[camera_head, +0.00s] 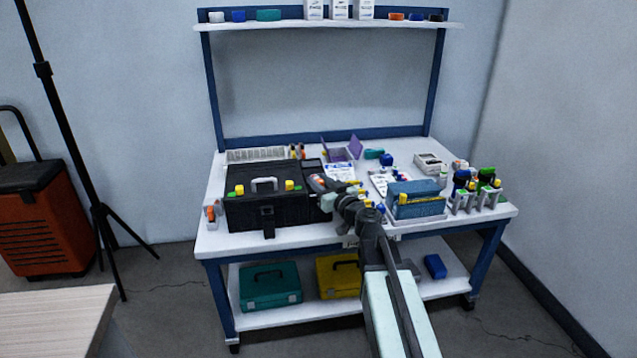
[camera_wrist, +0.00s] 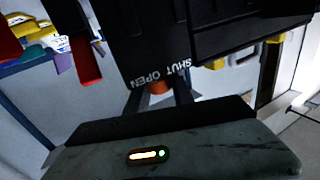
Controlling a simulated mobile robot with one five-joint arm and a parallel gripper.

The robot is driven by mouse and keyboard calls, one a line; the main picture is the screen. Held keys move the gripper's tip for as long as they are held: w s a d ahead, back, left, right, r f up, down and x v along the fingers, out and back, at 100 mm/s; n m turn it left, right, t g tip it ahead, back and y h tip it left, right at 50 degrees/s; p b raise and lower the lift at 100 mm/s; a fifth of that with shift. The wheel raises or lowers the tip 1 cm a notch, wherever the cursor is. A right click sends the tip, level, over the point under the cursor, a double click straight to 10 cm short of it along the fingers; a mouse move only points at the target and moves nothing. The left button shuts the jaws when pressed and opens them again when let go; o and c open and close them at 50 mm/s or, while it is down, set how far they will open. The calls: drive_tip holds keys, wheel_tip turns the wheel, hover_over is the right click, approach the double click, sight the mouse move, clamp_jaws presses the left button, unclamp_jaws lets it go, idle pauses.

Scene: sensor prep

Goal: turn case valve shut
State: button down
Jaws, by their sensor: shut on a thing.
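The black case (camera_head: 247,212) stands on the workbench with its grey handle up and yellow and green parts on top. In the wrist view the dark face of the case (camera_wrist: 135,45) fills the top middle, with white letters reading SHUT and OPEN. The orange-red case valve (camera_wrist: 159,87) shows just beside these letters. My gripper (camera_wrist: 160,96) is shut on the valve, with a finger on each side of it. In the head view my gripper (camera_head: 328,200) is at the right end of the case, and the valve cannot be made out there. The valve's exact angle is unclear.
The workbench (camera_head: 285,240) is crowded right of my arm: a blue box (camera_head: 417,208) in a tray and green-and-blue bottles (camera_head: 487,180). A small orange-topped item (camera_head: 211,213) stands left of the case. Teal (camera_head: 270,288) and yellow (camera_head: 335,277) cases sit on the lower shelf.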

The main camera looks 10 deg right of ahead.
drive_tip(key=m+h, duration=0.3)
drive_tip(key=h, duration=0.2)
drive_tip(key=m+h, duration=0.3)
drive_tip(key=h, duration=0.2)
drive_tip(key=shift+a+t, duration=0.1)
drive_tip(key=shift+t, duration=0.2)
drive_tip(key=shift+m+g+h, duration=1)
drive_tip(key=shift+m+h, duration=1)
drive_tip(key=shift+h, duration=0.9)
drive_tip(key=c, duration=1.1)
unclamp_jaws()
drive_tip(key=shift+s, duration=0.1)
drive_tip(key=v, duration=0.7)
drive_tip(key=shift+s, duration=0.25)
drive_tip(key=shift+a+r, duration=0.1)
